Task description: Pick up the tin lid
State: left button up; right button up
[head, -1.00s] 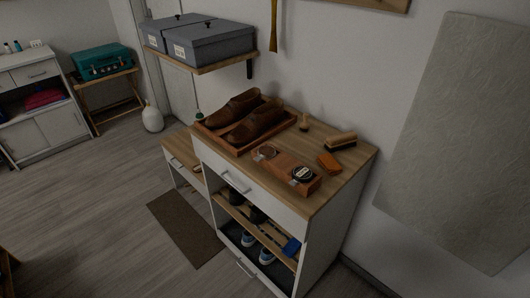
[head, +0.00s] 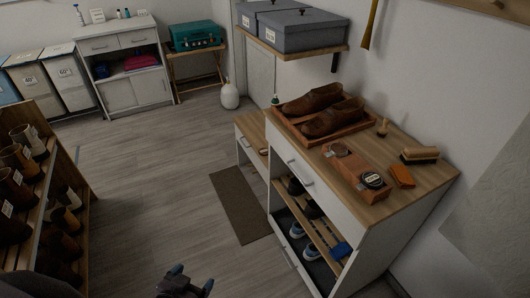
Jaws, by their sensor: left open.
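A round dark lid with a pale label, seemingly the tin lid (head: 372,180), lies at the near end of a reddish-brown wooden box (head: 354,168) on the cabinet top. A round tin with a brown face (head: 340,150) sits at the box's far end. Both are small, and I cannot tell whether the labelled piece is loose or on a tin. My left gripper (head: 193,279) is open at the bottom edge, over the floor, well to the left of the cabinet and apart from everything. My right gripper is not in view.
On the cabinet top (head: 420,182), brown shoes (head: 332,117) stand in a wooden tray behind the box. A brush (head: 419,155) and an orange block (head: 402,175) lie to its right. Grey boxes (head: 305,32) sit on a wall shelf above.

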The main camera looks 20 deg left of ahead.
aim_at(263, 151)
jog(key=i+j+z, duration=0.15)
jog(key=j+z, duration=0.15)
jog(key=z, duration=0.2)
jog(key=j+z, duration=0.75)
jog(key=j, duration=0.45)
jog(key=j+z, duration=0.1)
jog(key=j, duration=1.3)
jog(key=k+j+z, duration=0.1)
jog(key=j, duration=1.3)
